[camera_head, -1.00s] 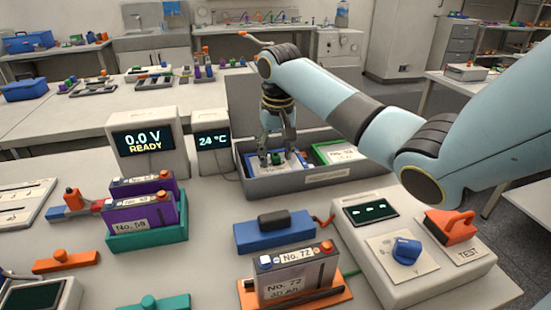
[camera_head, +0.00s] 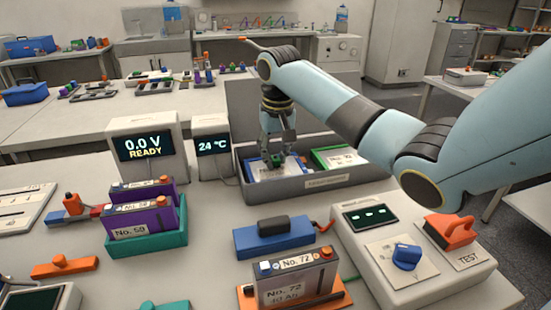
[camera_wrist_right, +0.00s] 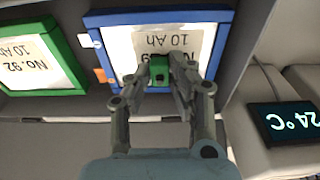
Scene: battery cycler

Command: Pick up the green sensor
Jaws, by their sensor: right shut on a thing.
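The green sensor (camera_wrist_right: 159,71) is a small green block with a dark spot, seen between the fingertips of my right gripper (camera_wrist_right: 161,75) in the right wrist view. My right gripper is shut on it, over a blue-edged battery (camera_wrist_right: 115,20) with a white label. In the head view the right gripper (camera_head: 278,160) points down into the grey bin, and the sensor (camera_head: 276,160) shows as a small green patch between its fingers. I cannot tell whether the sensor still touches the battery. My left gripper is not in view.
The grey bin (camera_head: 320,183) has raised walls and also holds a green-edged battery (camera_head: 338,158). A 24 °C display (camera_head: 213,146) stands just left of it. A blue clamp (camera_head: 273,235), a No. 72 battery (camera_head: 297,277) and a tester (camera_head: 440,265) stand in front.

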